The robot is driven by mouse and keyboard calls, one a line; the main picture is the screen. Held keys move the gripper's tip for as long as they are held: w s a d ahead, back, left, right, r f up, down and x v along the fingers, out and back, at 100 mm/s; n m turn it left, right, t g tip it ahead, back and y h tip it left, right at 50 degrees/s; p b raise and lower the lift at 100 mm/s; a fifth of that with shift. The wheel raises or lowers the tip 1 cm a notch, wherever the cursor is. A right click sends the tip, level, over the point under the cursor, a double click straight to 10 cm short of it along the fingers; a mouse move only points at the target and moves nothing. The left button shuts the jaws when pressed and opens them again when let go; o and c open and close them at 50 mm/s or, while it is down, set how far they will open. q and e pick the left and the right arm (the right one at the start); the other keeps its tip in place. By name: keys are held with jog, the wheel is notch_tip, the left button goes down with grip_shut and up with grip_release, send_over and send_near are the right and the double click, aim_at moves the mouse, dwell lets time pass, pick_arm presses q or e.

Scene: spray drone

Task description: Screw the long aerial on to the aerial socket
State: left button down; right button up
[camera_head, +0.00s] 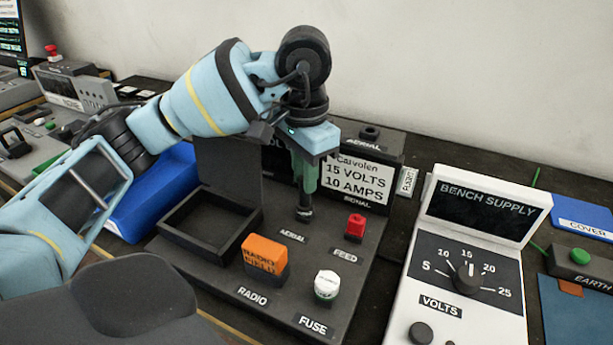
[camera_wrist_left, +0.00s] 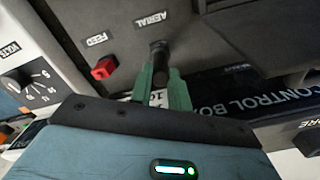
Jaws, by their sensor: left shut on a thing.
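My left gripper (camera_head: 305,186) points down over the dark panel and is shut on a dark cylindrical piece, which I take to be the long aerial (camera_head: 304,211). Its lower end shows below the green fingers, behind the AERIAL label; the upper part is hidden by the gripper. In the left wrist view the dark aerial (camera_wrist_left: 158,52) sticks out between the green fingers (camera_wrist_left: 161,88), beside the AERIAL label. The aerial socket is not seen apart from it, so I cannot tell whether the threads are engaged. My right gripper is not in view.
A red FEED block (camera_head: 355,226), an orange radio block (camera_head: 265,256) and a white fuse (camera_head: 326,286) stand on the panel near the gripper. An open dark tray (camera_head: 205,240) lies left. The white bench supply (camera_head: 470,262) stands right. A box with an AERIAL label (camera_head: 368,143) rises behind.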

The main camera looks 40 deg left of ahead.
pick_arm(q)
jog(key=m, duration=0.3)
jog(key=shift+b, duration=0.4)
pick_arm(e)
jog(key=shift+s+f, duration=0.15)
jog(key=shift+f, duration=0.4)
pick_arm(q)
jog(key=c, duration=1.2)
grip_release()
jog(key=shift+c, duration=0.2)
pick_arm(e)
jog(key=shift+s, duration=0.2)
